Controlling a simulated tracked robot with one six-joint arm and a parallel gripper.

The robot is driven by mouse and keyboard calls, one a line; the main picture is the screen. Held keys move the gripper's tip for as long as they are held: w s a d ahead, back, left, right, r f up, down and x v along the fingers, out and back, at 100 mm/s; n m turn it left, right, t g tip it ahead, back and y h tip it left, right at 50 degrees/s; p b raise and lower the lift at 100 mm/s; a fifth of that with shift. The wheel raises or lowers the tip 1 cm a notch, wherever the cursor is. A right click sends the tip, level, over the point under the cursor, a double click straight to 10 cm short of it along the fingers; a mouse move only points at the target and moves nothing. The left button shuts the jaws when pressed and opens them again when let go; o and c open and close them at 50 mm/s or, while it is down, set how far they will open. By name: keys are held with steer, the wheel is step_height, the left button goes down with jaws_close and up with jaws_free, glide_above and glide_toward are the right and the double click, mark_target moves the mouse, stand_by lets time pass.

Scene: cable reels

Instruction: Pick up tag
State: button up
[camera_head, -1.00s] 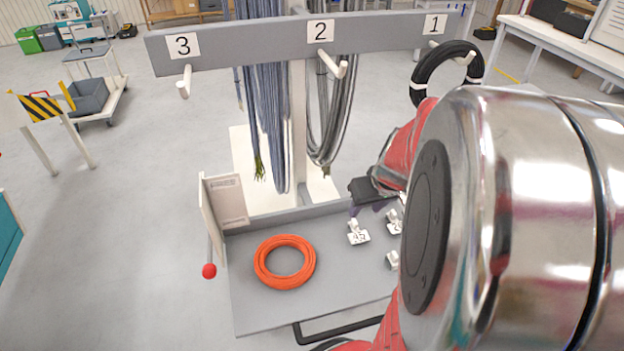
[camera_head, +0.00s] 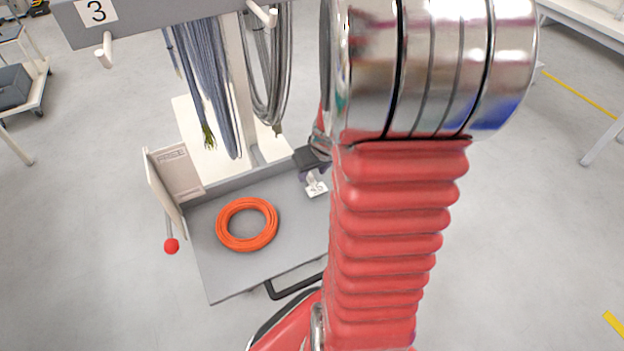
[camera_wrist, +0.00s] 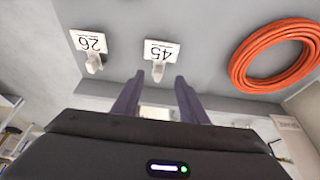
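Two white tags lie on the grey tray, upside down in the wrist view: tag 45 (camera_wrist: 161,52) in the middle and tag 26 (camera_wrist: 92,42) to its left. Each has a small white upright piece attached. My gripper (camera_wrist: 159,78) is open, its two dark fingers apart. The upright piece of tag 45 shows between the fingertips; I cannot tell whether they touch it. In the head view one tag (camera_head: 315,187) shows just below my gripper, beside my red arm, which hides part of the tray.
An orange cable coil (camera_head: 247,224) lies on the tray (camera_head: 222,284), left of the tag. A white panel (camera_head: 178,172) stands at the tray's left edge. Above, a rack bar holds hooks, sign 3 (camera_head: 96,11) and hanging cables (camera_head: 206,85). A black handle (camera_head: 292,287) juts from the front.

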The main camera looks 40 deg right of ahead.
mark_target(311, 176)
steer(key=shift+f, duration=0.15)
steer(key=shift+x, duration=2.55)
steer(key=shift+d, duration=0.2)
steer(key=shift+c, duration=0.4)
jaws_close()
